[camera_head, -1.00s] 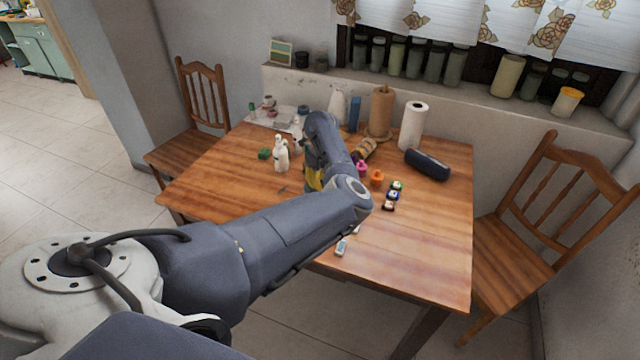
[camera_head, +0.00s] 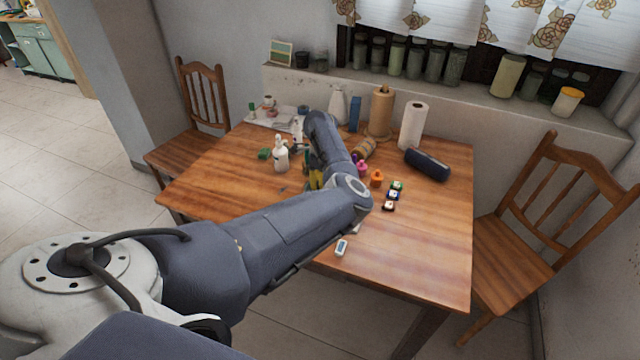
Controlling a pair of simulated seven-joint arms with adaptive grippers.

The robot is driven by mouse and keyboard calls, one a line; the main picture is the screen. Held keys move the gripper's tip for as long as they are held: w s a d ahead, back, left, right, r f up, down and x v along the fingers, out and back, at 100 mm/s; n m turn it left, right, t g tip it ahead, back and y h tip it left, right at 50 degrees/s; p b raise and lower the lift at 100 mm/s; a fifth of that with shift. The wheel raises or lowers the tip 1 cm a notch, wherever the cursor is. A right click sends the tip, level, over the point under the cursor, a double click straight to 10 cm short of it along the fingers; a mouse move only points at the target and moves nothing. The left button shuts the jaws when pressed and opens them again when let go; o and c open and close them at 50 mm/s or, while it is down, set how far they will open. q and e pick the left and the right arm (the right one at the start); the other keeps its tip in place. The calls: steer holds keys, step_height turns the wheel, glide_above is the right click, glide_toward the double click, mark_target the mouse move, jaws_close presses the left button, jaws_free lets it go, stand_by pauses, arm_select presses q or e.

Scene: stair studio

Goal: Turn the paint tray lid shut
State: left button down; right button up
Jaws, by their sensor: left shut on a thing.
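My left arm reaches over the table and bends down at the wrist. A yellow and dark green thing (camera_head: 316,180) shows partly beside my forearm. My right gripper is not in view.
On the wooden table (camera_head: 425,245) stand a paper towel roll (camera_head: 412,126), a dark blue case (camera_head: 428,164), small paint pots (camera_head: 393,195) and an orange pot (camera_head: 376,178). Papers (camera_head: 268,117) lie at the back left. The front right is clear. Chairs (camera_head: 201,95) flank the table.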

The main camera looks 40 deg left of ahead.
arm_select(q)
steer(key=shift+a+r, duration=0.1)
steer(key=c, duration=1.1)
jaws_free()
step_height(320, 180, up, 12)
steer(key=shift+w, duration=0.15)
steer(key=shift+a, duration=0.1)
